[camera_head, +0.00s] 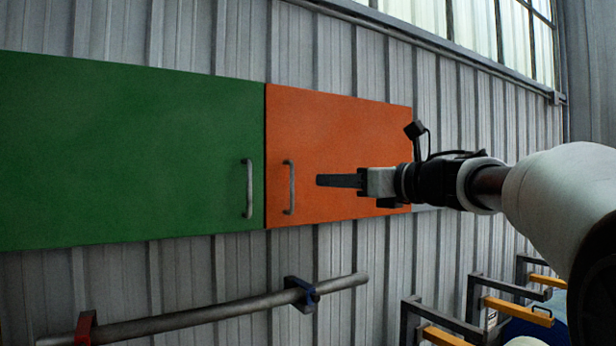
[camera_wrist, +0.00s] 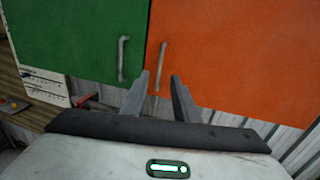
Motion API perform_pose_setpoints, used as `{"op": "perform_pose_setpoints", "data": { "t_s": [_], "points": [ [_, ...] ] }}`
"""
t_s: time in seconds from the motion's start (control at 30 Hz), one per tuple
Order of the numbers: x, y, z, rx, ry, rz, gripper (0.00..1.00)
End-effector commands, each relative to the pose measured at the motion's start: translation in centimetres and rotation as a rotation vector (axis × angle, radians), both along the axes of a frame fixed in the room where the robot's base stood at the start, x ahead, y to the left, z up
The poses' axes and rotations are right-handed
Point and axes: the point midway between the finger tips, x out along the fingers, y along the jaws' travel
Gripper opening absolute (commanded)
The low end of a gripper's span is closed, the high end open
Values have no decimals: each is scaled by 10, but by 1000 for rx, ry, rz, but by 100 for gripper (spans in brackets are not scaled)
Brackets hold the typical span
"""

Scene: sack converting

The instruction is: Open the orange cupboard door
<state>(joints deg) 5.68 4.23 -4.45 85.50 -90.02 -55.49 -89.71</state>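The orange cupboard door (camera_head: 340,130) is shut, flush beside the green door, on a corrugated metal wall. Its grey vertical bar handle (camera_head: 289,188) is near its left edge. My gripper (camera_head: 322,181) reaches in from the right, in front of the orange door, with its fingertips a little right of the handle in the head view. In the wrist view my gripper (camera_wrist: 160,80) has its two fingers apart and nothing between them. There the orange door's handle (camera_wrist: 160,66) shows beyond the fingertips, roughly in line with the gap.
The green door (camera_head: 130,150) has its own handle (camera_head: 248,188) close to the orange one. Below the cupboard a grey pipe (camera_head: 210,318) runs along the wall in brackets. Racks with yellow bars (camera_head: 518,310) stand at the lower right.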

Motion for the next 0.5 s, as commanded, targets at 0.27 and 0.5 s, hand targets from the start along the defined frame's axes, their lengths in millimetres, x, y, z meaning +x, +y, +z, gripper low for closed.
{"op": "perform_pose_setpoints", "data": {
  "t_s": [0.27, 0.5],
  "points": [
    [44, 46, 3, 3, 1, 2, 27],
    [73, 75, 2, 3, 1, 2, 27]
  ]
}}
